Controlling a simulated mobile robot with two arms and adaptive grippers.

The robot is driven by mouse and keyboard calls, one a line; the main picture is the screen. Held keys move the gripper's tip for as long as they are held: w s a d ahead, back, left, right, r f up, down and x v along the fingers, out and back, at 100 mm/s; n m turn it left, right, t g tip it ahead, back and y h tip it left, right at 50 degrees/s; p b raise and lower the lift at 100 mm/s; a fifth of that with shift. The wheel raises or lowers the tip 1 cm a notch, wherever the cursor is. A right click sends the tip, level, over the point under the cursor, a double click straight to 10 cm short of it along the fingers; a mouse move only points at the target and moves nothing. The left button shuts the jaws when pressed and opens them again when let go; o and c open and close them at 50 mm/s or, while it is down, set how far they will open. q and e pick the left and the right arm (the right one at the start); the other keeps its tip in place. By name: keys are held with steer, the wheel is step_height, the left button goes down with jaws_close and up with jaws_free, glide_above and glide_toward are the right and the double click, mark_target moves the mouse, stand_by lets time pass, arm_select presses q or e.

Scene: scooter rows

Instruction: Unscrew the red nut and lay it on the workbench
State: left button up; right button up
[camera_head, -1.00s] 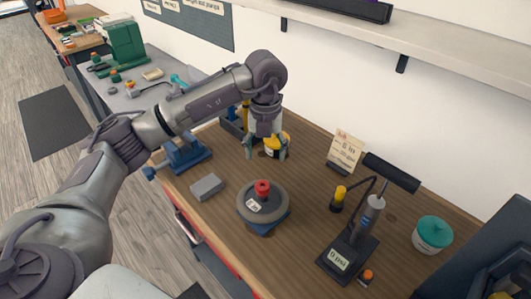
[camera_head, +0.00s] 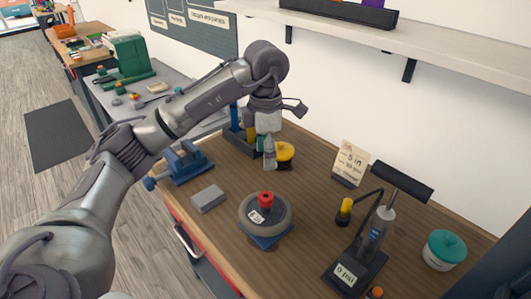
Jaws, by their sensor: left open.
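The red nut (camera_head: 265,198) sits on top of the hub at the centre of a grey wheel (camera_head: 284,222) with a small white label. The wheel lies flat on a blue base on the wooden workbench (camera_head: 310,175). My left gripper (camera_head: 269,165) points down above the bench, behind the wheel and apart from the nut. It is turned so that its fingers overlap in the view, and nothing shows between them. It partly hides a yellow-topped container (camera_head: 285,152). My right gripper is not in view.
A blue vise (camera_head: 183,165) and a grey block (camera_head: 208,198) are left of the wheel. A pump (camera_head: 375,235) with a "0 psi" display, a card (camera_head: 351,163) and a teal-lidded tub (camera_head: 444,250) are to the right. Bare bench lies between wheel and pump.

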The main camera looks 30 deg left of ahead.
mark_target(265, 197)
arm_select(q)
step_height(265, 197, down, 12)
steer(key=p, duration=0.3)
steer(key=shift+f+p, duration=0.15)
steer(key=shift+p, duration=0.2)
steer(key=shift+f, duration=0.6)
